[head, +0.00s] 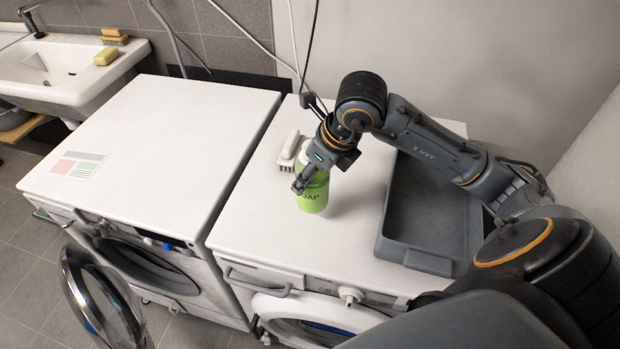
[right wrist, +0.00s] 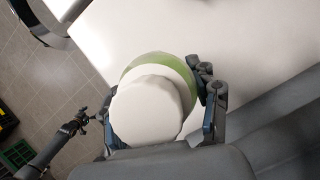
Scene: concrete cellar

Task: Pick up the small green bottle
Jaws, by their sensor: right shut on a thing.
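The small green bottle (head: 313,197) stands upright on the white top of the right-hand washing machine, with dark lettering on its side. Its upper part is hidden behind my right gripper (head: 312,172) in the head view. In the right wrist view, the bottle's round white cap (right wrist: 147,112) faces the camera, with the green body (right wrist: 163,60) behind it. My right gripper (right wrist: 155,100) is shut on the bottle, with a finger on either side. In the right wrist view, what looks like my left gripper (right wrist: 80,121) shows small over the floor, its jaws too small to judge.
A white brush (head: 290,151) lies just left of and behind the bottle.

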